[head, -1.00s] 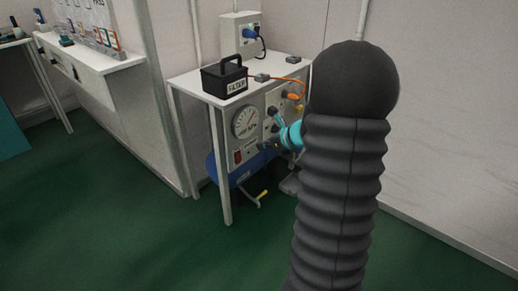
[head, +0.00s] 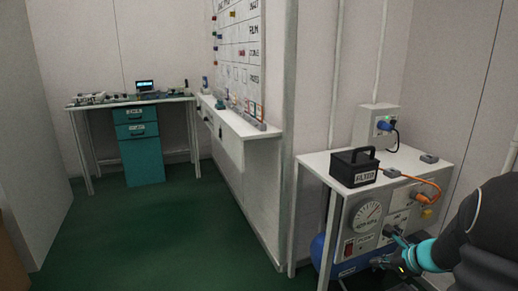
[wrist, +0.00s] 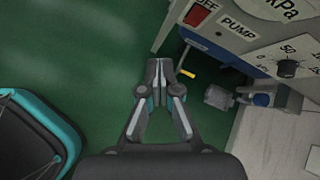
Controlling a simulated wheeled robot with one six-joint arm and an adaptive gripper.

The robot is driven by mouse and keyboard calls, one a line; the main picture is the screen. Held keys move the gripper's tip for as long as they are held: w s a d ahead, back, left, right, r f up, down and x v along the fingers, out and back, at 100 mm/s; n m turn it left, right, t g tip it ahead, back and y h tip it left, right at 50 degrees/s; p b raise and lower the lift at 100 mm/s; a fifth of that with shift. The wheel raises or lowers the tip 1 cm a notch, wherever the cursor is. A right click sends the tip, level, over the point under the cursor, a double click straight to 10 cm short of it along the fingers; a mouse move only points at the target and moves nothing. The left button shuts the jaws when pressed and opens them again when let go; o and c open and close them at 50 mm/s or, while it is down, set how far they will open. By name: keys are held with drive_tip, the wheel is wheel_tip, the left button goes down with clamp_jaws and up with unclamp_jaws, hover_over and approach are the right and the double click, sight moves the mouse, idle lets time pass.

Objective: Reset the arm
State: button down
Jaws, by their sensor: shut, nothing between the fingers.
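My gripper shows at the lower right of the head view (head: 384,262), in front of the pump stand's lower panel. In the wrist view my gripper (wrist: 161,70) has its fingertips together, with nothing between them, over green floor. The pump's panel (wrist: 225,45), with a red switch and a PUMP label, lies above and right of the fingertips. A yellow-tipped lever (wrist: 187,73) shows just right of the fingertips; I cannot tell the gap in depth. My dark arm fills the right edge of the head view and hides part of the stand.
The white pump stand (head: 322,163) carries a black box (head: 353,168) and a dial gauge (head: 366,214), with a blue tank (head: 322,250) below. A wall shelf (head: 238,122) and a far desk (head: 110,102) with teal drawers (head: 138,131) stand left. Green floor (head: 165,225) between is clear.

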drive_tip(key=s+a+r+n+h, duration=0.1)
drive_tip(key=s+a+r+n, duration=0.4)
drive_tip(key=s+n, duration=0.3)
drive_tip(key=s+a+r+n+g+h, duration=0.1)
drive_tip(key=s+a+r+n, duration=0.3)
drive_tip(key=s+a+n, duration=0.4)
drive_tip(key=s+a+r+n+g+h, duration=0.1)
drive_tip(key=s+a+r+n, duration=0.4)
drive_tip(key=s+n, duration=0.5)
drive_tip(key=shift+s+a+r+h, duration=0.3)
drive_tip(key=shift+a+h, duration=0.4)
drive_tip(key=shift+a, duration=0.45)
